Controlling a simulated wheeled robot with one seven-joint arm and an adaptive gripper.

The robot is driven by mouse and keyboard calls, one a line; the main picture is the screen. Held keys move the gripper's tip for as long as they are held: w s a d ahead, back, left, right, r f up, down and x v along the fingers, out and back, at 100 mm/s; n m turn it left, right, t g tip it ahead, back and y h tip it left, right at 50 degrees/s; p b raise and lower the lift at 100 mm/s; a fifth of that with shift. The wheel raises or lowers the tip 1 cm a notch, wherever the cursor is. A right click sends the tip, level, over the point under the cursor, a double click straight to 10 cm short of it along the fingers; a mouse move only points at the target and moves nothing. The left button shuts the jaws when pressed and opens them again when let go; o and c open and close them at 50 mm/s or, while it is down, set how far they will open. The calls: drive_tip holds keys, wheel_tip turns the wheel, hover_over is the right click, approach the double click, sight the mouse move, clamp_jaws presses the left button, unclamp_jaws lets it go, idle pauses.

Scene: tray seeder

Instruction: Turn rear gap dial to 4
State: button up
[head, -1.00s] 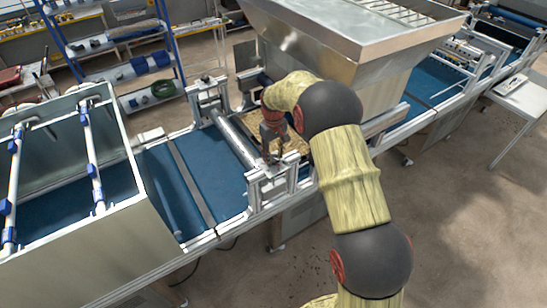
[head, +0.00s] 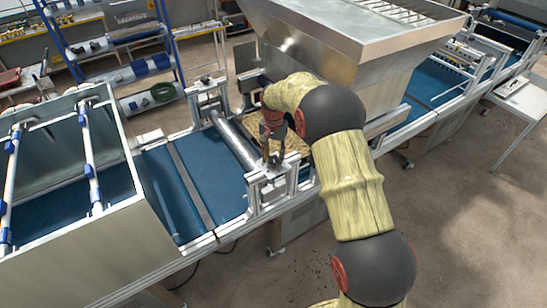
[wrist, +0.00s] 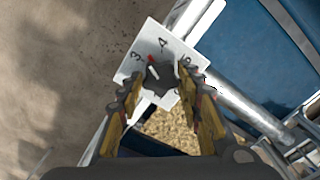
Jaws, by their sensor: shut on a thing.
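The rear gap dial is a dark knob (wrist: 160,76) on a white plate (wrist: 127,73) with the numbers 3, 4 and 5 legible around it. Its light pointer line, with a red mark near its end, leans up and left, between the 3 and the 4. My gripper (wrist: 161,88) is shut on the knob, with a ridged finger on each side of it. In the head view my gripper (head: 273,158) points down at the top of the near frame post beside the roller. The knob itself is largely hidden there by the fingers.
A metal roller (head: 236,143) spans the frame beside the gripper. A blue belt (head: 214,170) runs to the left. A large steel hopper (head: 330,40) stands close behind my arm. Open floor (head: 470,220) lies on the right.

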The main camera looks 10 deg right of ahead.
sight(273, 158)
drive_tip(key=m, duration=0.7)
drive_tip(key=shift+b, duration=0.3)
idle(0.4)
drive_tip(key=o, duration=1.2)
drive_tip(key=shift+c, duration=0.2)
wheel_tip(273, 158, up, 12)
drive_tip(key=shift+w, duration=0.1)
